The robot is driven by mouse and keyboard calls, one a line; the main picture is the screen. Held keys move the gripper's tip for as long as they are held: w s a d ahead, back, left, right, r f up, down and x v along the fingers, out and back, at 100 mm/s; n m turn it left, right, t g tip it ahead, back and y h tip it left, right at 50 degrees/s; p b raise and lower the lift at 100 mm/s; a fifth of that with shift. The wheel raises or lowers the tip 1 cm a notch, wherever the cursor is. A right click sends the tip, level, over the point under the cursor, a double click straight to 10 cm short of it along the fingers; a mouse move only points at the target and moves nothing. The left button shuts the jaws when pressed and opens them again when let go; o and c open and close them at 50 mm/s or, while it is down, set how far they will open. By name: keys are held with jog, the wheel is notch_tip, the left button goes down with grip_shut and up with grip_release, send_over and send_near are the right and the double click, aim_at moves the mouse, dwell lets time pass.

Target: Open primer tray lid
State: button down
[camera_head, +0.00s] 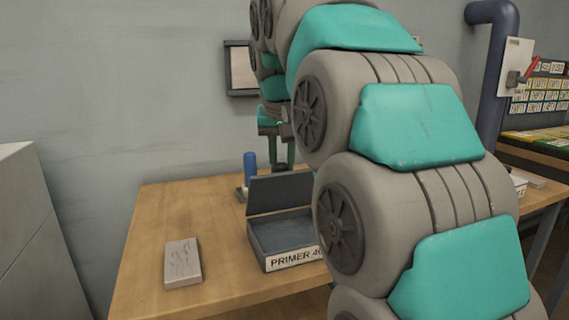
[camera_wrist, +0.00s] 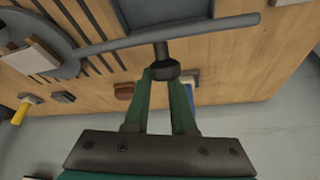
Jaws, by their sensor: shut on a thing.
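The primer tray (camera_head: 291,260) is a dark grey box with a "PRIMER" label on its front, standing on the wooden table. Its lid (camera_head: 279,192) stands up along the back edge, tilted open, and the tray's inside shows. My gripper (camera_head: 281,165) is above and behind the lid, with its green fingers pointing down. In the wrist view my gripper (camera_wrist: 168,85) is shut on a dark round knob (camera_wrist: 165,68) that joins the lid's edge (camera_wrist: 170,36). My arm hides the tray's right end in the head view.
A grey block (camera_head: 182,262) lies on the table (camera_head: 150,222) left of the tray. A blue cylinder (camera_head: 249,172) stands behind the lid. The wrist view shows a yellow-handled item (camera_wrist: 24,107) and a brown block (camera_wrist: 124,90). A grey cabinet (camera_head: 30,235) stands at far left.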

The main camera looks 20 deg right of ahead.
jog(key=shift+a+f, duration=0.35)
jog(key=shift+a, duration=0.2)
jog(key=c, duration=1.2)
grip_release()
jog(key=shift+o, duration=0.7)
jog(key=shift+a, duration=0.2)
jog(key=o, duration=0.5)
jog(key=shift+r, duration=0.15)
jog(key=shift+o, duration=0.2)
jog(key=shift+d, duration=0.1)
jog(key=shift+r, duration=0.1)
